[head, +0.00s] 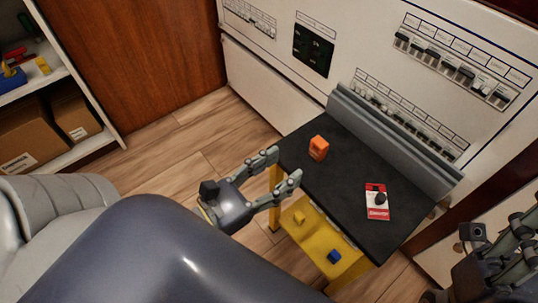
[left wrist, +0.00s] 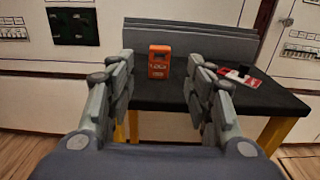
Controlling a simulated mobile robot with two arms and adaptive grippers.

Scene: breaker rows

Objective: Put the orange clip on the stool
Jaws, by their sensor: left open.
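An upright, boxy orange object (head: 318,148) with a dark window stands on the black top (head: 345,165) of a yellow-legged stand. In the left wrist view the orange object (left wrist: 159,62) shows between my fingers, beyond them. A small orange-yellow piece (head: 299,217) lies on a lower yellow surface (head: 318,238). I cannot tell which of these is the clip, or whether the lower surface is a separate stool. My left gripper (head: 283,168) is open and empty at the near left edge of the black top. My right gripper (head: 515,258) is partly cut off at the right edge.
A red and white card with a black knob-like piece (head: 378,201) lies on the black top. A blue piece (head: 334,257) lies on the yellow surface. Grey panels (head: 395,135) line the back, before a breaker wall. Shelves (head: 45,95) stand left, with floor between.

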